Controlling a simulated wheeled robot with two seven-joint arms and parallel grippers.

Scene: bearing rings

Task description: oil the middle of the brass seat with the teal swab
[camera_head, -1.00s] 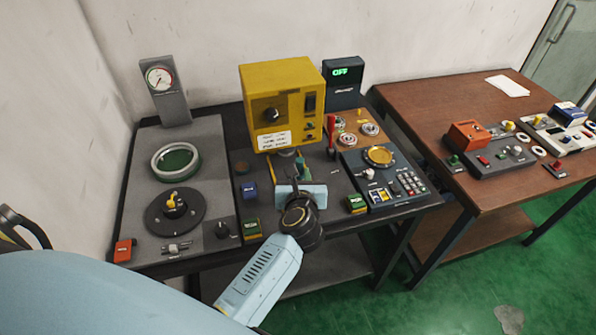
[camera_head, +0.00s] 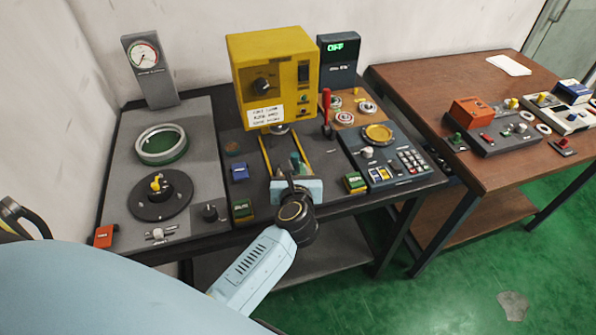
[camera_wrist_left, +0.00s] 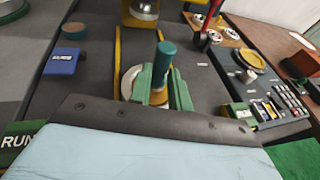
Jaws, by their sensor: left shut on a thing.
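My left gripper (camera_head: 297,168) stands over the track between two yellow rails, in front of the yellow machine. Its green fingers (camera_wrist_left: 160,88) are shut on the teal swab (camera_wrist_left: 163,56), whose rounded top stands up between them. A tan and pale round surface (camera_wrist_left: 158,97) shows low between the fingers; I cannot tell whether it is part of the swab or lies beneath it. My right gripper is out of view.
The yellow machine (camera_head: 273,78) stands behind the gripper, with a red-handled lever (camera_head: 327,112) to its right. A blue block (camera_head: 239,172) and green blocks (camera_head: 243,209) (camera_head: 355,182) flank the track. A green-centred ring (camera_head: 162,145) lies left. A brown table (camera_head: 430,85) is at right.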

